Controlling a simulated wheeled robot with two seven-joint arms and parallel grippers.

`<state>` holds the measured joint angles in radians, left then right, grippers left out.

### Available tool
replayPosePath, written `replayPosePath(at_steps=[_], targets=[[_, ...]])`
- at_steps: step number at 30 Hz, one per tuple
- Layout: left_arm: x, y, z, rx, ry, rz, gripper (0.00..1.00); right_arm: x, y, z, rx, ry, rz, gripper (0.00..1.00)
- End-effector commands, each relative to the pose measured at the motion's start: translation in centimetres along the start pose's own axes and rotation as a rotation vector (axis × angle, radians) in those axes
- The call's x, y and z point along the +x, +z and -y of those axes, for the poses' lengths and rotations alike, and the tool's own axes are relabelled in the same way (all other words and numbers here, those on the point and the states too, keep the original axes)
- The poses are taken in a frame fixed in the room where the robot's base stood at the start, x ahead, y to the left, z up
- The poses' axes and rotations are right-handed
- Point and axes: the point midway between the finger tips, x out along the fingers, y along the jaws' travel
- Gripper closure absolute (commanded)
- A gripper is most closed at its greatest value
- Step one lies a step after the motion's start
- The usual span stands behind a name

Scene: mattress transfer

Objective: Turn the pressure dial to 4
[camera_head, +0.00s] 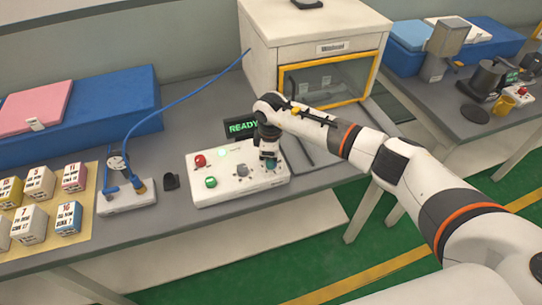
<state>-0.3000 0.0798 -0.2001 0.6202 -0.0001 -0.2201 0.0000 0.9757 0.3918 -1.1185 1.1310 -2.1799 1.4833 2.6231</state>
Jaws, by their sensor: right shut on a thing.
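A white control box (217,190) stands on the grey table near the middle of the picture. It carries a red button (200,160), a green button (211,182), a grey knob (242,170) and a teal knob (271,164) at its right end. My right gripper (268,158) reaches in from the right, points down and is shut at the teal knob, partly covering it. The dial's numbers are too small to read. A dark display (241,127) behind the box shows READY in green. My left gripper is not in view.
A white cabinet with a yellow-framed window (330,80) stands behind the box. To the left are a gauge stand with a blue hose (126,195), labelled blocks on a tan mat (92,215) and a blue mattress (120,100). A second table stands at right.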

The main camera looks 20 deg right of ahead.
Motion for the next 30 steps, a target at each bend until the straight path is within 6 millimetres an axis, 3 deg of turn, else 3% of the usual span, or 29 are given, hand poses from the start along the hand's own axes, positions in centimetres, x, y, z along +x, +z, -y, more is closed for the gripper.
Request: replayPosePath(at_steps=[12, 13, 17, 26, 30], targets=[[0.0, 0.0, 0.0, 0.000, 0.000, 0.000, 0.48, -0.2, 0.0, 0.2, 0.008, -0.005, 0.002, 0.93], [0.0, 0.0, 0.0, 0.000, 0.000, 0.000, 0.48, -0.2, 0.0, 0.2, 0.008, -0.005, 0.002, 0.69], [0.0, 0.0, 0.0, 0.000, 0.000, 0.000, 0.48, -0.2, 0.0, 0.1, 0.008, -0.004, 0.001, 0.49], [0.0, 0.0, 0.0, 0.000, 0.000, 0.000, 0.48, -0.2, 0.0, 0.1, 0.007, -0.002, 0.001, 0.49], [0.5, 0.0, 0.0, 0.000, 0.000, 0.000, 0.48, -1.4, 0.0, 0.2, 0.008, -0.004, 0.003, 0.49]])
